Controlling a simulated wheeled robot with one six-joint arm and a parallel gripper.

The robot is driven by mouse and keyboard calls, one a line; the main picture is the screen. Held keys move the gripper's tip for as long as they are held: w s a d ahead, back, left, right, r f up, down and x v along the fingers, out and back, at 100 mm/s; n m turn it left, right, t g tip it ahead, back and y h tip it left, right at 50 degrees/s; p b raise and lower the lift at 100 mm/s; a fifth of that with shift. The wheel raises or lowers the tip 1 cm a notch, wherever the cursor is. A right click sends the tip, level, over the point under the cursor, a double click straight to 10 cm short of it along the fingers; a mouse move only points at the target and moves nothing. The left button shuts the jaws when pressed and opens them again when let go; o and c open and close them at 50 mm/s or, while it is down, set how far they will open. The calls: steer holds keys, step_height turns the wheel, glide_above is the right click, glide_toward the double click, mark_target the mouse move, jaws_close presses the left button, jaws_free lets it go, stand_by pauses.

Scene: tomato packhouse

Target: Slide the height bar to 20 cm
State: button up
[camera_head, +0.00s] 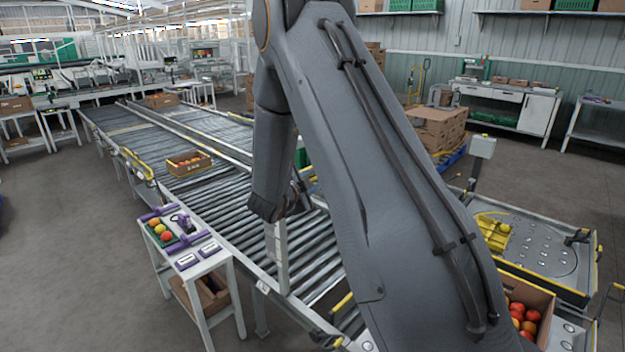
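A pale upright post (277,258) stands at the near edge of the roller conveyor, just under the end of my arm. I cannot make out a scale or numbers on it. The height bar cannot be told apart for sure; my arm covers much of the area behind the post. My gripper (290,203) is a dark shape at the top of the post, over the rollers. Its fingers are too small and dark to tell whether they are open, or whether they touch the post or a bar.
The roller conveyor (215,190) runs to the far left and carries a box of tomatoes (189,162). A tomato carton (541,294) sits at the lower right. Grey floor at left is clear.

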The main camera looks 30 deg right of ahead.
jaws_close()
steer(key=shift+f, duration=0.1)
step_height(320, 180, down, 30)
steer(key=b, duration=2)
steer(key=shift+f, duration=0.15)
steer(key=shift+s+f, duration=0.1)
steer(key=shift+s, duration=0.05)
steer(key=shift+c, duration=0.7)
jaws_free()
steer(key=shift+o, duration=0.7)
